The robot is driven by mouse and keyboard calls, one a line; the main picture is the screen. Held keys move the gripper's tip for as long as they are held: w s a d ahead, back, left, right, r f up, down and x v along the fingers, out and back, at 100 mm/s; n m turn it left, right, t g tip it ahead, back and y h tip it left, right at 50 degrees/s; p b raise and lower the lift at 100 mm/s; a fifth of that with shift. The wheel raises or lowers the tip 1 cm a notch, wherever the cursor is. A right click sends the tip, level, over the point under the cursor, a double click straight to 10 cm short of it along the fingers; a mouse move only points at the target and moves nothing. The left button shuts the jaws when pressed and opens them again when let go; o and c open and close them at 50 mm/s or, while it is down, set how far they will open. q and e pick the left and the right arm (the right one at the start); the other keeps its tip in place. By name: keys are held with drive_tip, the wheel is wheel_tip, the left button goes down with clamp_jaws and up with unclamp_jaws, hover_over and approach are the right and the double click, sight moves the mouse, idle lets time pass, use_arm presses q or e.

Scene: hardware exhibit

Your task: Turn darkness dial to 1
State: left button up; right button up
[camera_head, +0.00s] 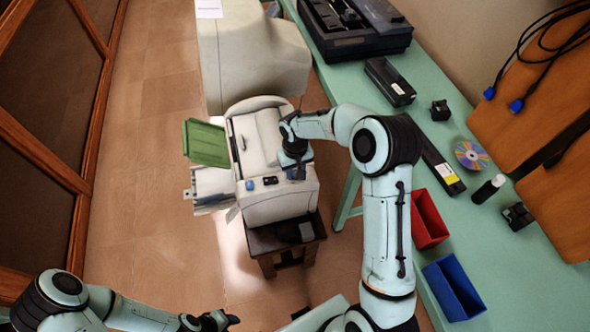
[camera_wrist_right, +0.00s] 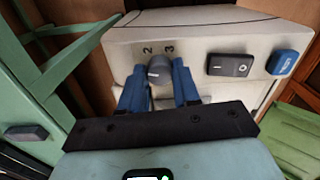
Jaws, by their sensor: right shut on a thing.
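The off-white machine (camera_head: 272,207) stands on a small dark stool. In the right wrist view its panel (camera_wrist_right: 200,37) carries a grey round dial (camera_wrist_right: 158,70), with the numbers 2 and 3 printed above it. No 1 is visible. My right gripper (camera_wrist_right: 159,82) has its blue fingers on either side of the dial and is shut on it. In the head view the right gripper (camera_head: 294,172) is at the machine's front right corner, and the dial is hidden there. My left gripper (camera_head: 214,321) is at the bottom edge, away from the machine; its jaw opening is unclear.
Beside the dial are a black rocker switch (camera_wrist_right: 229,65) and a blue button (camera_wrist_right: 283,62). A green tray (camera_head: 205,143) sticks out at the machine's left. A green table (camera_head: 535,265) on the right holds red (camera_head: 428,218) and blue bins (camera_head: 453,287). Floor is free at left.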

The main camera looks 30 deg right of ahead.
sight(295, 173)
drive_tip(key=shift+n, duration=1.5)
drive_tip(key=o, duration=1.1)
drive_tip(key=shift+c, duration=0.2)
wheel_tip(295, 173, up, 14)
drive_tip(key=shift+f+p, duration=0.25)
drive_tip(key=shift+p, duration=0.1)
